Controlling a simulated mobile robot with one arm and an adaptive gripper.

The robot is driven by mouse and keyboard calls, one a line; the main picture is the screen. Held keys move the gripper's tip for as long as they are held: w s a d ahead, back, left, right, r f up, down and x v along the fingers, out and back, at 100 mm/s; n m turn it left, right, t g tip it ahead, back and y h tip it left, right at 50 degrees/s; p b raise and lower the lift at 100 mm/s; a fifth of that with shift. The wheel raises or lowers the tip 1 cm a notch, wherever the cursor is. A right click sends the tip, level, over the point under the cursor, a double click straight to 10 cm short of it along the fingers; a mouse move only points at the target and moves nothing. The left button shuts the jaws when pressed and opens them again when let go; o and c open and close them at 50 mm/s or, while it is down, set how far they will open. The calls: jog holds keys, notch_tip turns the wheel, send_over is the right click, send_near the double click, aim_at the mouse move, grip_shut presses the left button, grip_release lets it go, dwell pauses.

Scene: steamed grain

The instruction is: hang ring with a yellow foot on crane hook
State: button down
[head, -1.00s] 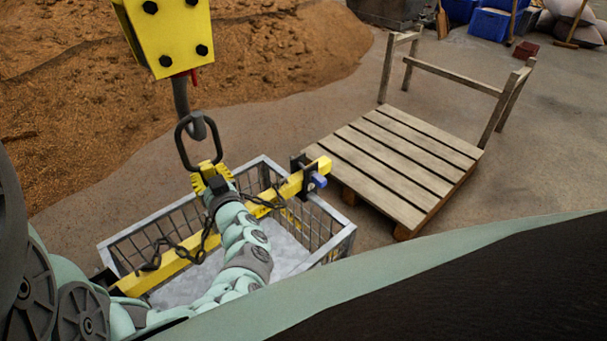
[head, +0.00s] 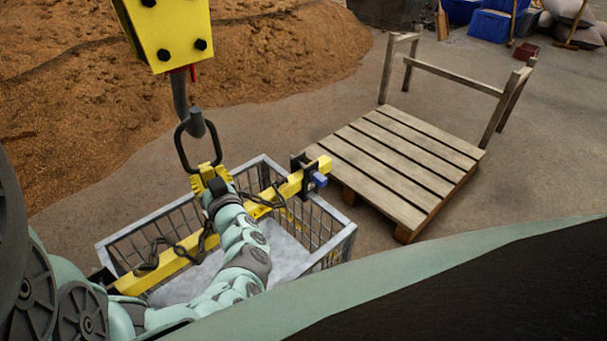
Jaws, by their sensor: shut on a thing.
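The dark oblong ring (head: 178,147) stands upright near the picture's left-centre, with its yellow foot (head: 200,181) at the bottom. My gripper (head: 208,182) is shut on the yellow foot from below. The grey crane hook (head: 181,95) hangs under a yellow block (head: 166,34). The hook's curved tip overlaps the top of the ring in the picture. I cannot tell whether the ring is around the hook or only in front of or behind it. The jaws partly hide the foot.
A yellow beam (head: 168,268) with dark chains lies across a wire crate (head: 344,244) of grey material below my arm. A wooden pallet cart (head: 395,165) stands to the right. A brown grain heap (head: 270,60) lies behind. Paved floor is clear between heap and cart.

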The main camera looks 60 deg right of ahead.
jog(key=shift+w+r, duration=0.1)
jog(key=shift+r, duration=0.1)
jog(key=c, duration=0.8)
grip_release()
jog(key=shift+d, duration=0.1)
jog(key=shift+o, duration=0.2)
jog(key=shift+f, duration=0.1)
jog(key=shift+f, duration=0.1)
jog(key=shift+s, duration=0.3)
jog(key=v, duration=1.1)
jog(key=shift+s+a, duration=0.25)
